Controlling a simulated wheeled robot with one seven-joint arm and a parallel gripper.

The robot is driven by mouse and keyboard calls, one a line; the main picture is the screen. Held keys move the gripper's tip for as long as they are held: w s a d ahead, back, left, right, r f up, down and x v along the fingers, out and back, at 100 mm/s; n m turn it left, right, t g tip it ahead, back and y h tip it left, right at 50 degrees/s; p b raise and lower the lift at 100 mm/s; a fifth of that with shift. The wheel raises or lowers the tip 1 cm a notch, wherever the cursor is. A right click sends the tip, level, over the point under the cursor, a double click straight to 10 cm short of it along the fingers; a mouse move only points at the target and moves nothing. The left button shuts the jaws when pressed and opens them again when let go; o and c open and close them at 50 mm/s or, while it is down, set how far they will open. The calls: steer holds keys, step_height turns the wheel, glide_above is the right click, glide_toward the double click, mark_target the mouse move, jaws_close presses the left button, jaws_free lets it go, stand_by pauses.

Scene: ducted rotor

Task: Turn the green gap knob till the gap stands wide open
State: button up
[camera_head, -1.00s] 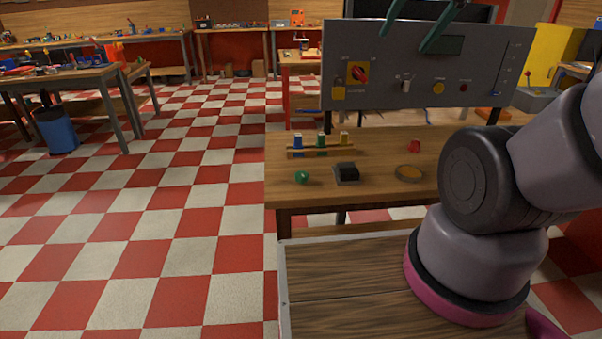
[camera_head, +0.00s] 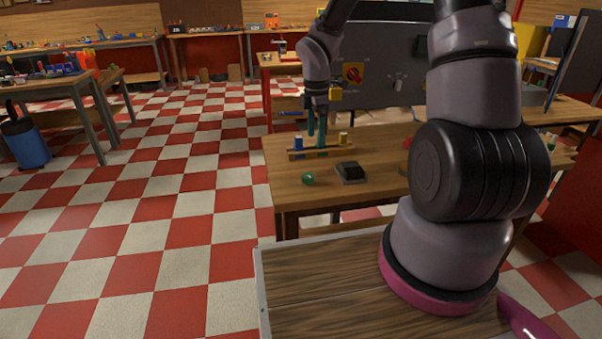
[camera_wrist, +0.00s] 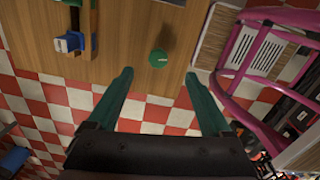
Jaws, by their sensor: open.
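The green knob (camera_head: 307,178) is a small round piece near the left front corner of the wooden table. In the wrist view the green knob (camera_wrist: 158,57) shows from above with a pale mark on its top, just beyond the fingertips and between their lines. My gripper (camera_head: 316,143) hangs with its green fingers pointing down, in front of or over the small rack. In the wrist view my gripper (camera_wrist: 158,75) has its fingers spread wide with nothing between them. Whether the knob is fixed to the table cannot be told. No gap is clearly visible.
A small wooden rack (camera_head: 293,155) with blue and yellow pieces stands close to my fingers. A grey panel (camera_head: 378,55) with a red switch (camera_head: 353,73) stands behind, partly hidden by my arm.

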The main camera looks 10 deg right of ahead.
mark_target(309, 174)
steer(key=shift+n, duration=0.7)
steer(key=f, duration=0.4)
steer(key=a+f, duration=0.1)
steer(key=f, duration=0.8)
steer(key=shift+w+a+f, duration=0.25)
steer(key=shift+a, duration=0.05)
jaws_close()
